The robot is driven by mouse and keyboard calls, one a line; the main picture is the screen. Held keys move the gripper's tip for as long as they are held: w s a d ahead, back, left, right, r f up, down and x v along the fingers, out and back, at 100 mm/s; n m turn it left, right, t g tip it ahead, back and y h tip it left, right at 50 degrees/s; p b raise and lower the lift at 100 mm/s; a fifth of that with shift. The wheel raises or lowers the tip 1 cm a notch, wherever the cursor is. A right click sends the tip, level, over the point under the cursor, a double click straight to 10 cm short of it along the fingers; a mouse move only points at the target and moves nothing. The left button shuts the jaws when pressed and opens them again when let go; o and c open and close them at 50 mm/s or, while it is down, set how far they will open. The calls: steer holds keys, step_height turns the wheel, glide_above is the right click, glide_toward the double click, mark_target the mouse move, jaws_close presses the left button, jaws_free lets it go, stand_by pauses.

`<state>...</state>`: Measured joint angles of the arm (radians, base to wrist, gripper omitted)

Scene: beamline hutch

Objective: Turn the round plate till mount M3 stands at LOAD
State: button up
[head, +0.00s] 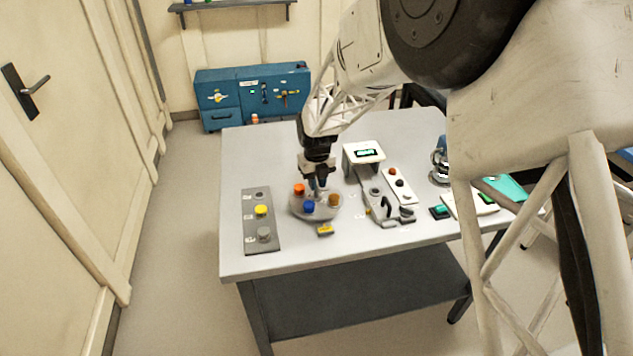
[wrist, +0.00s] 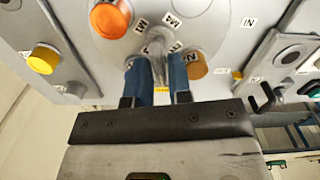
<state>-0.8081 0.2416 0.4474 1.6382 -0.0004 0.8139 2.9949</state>
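The round plate (head: 328,213) lies on the table and carries an orange-red capped mount (head: 299,189), a blue one (head: 309,206) and an amber one (head: 334,200). In the wrist view the plate (wrist: 205,25) shows the orange cap (wrist: 110,18) and amber cap (wrist: 195,65), with M labels, one reading M4. My gripper (wrist: 158,65) points down at the plate's middle, its two blue fingers on either side of a grey central post (wrist: 158,45). Whether they press on it is unclear. A small yellow marker (head: 325,229) stands at the plate's front edge; its lettering is unreadable.
A grey strip (head: 262,221) with a yellow-capped piece (head: 261,210) lies left of the plate. On the right are a grey fixture with a black hook (head: 386,207), a white button panel (head: 398,185) and a small display (head: 365,153). The table's front left is clear.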

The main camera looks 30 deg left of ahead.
steer(key=shift+o, duration=1.4)
steer(key=shift+r, duration=3.85)
